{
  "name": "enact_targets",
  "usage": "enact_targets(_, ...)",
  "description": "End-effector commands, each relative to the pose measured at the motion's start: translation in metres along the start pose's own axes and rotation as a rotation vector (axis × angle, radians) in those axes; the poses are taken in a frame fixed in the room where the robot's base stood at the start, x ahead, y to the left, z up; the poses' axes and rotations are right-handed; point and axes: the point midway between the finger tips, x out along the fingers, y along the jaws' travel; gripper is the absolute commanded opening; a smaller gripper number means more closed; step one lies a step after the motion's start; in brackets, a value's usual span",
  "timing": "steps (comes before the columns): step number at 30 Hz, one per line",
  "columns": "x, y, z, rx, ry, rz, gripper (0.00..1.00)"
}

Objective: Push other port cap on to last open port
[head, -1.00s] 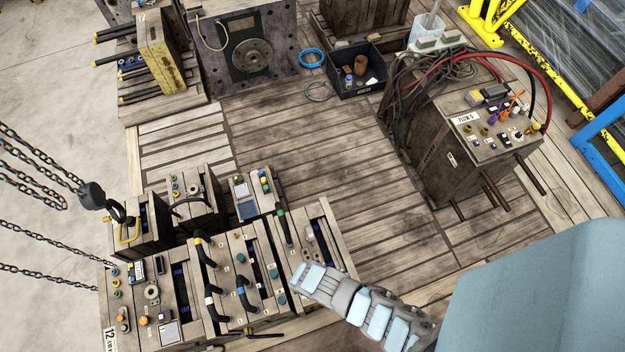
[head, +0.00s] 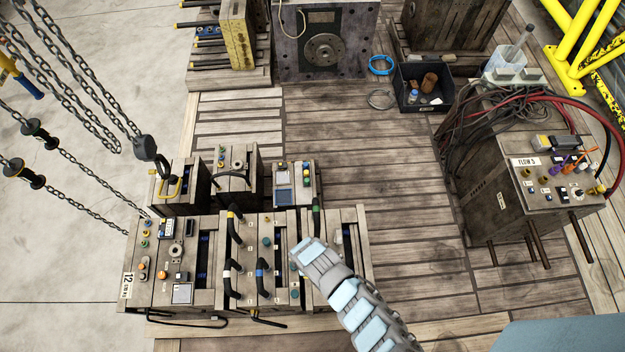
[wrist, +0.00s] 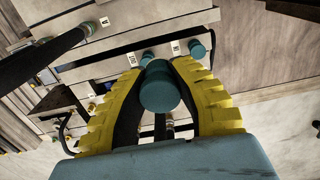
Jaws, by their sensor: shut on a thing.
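My gripper (wrist: 158,72) has yellow ribbed fingers, shut on a teal port cap (wrist: 160,90) in the wrist view. Beyond it, two other teal caps, one at the right (wrist: 197,48) and one near the fingertips (wrist: 147,57), sit on the mould face beside small white labels. In the head view, my wrist (head: 308,252) is over the right part of the front mould block (head: 245,290); it hides the fingers and held cap. Teal caps (head: 266,240) also show on this block. I cannot make out the open port or any contact with it.
Black hoses (head: 262,284) with coloured collars rise from the block just left of my wrist. A hook on chains (head: 146,148) hangs at the left. The FLOW 5 unit (head: 500,200) stands at the right. Plank floor (head: 400,220) between them is clear.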

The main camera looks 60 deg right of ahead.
Motion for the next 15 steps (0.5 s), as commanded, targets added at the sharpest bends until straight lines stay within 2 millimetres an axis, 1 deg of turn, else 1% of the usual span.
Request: enact_targets(15,0.001,0.04,-0.025,0.0,0.0,0.001,0.0)
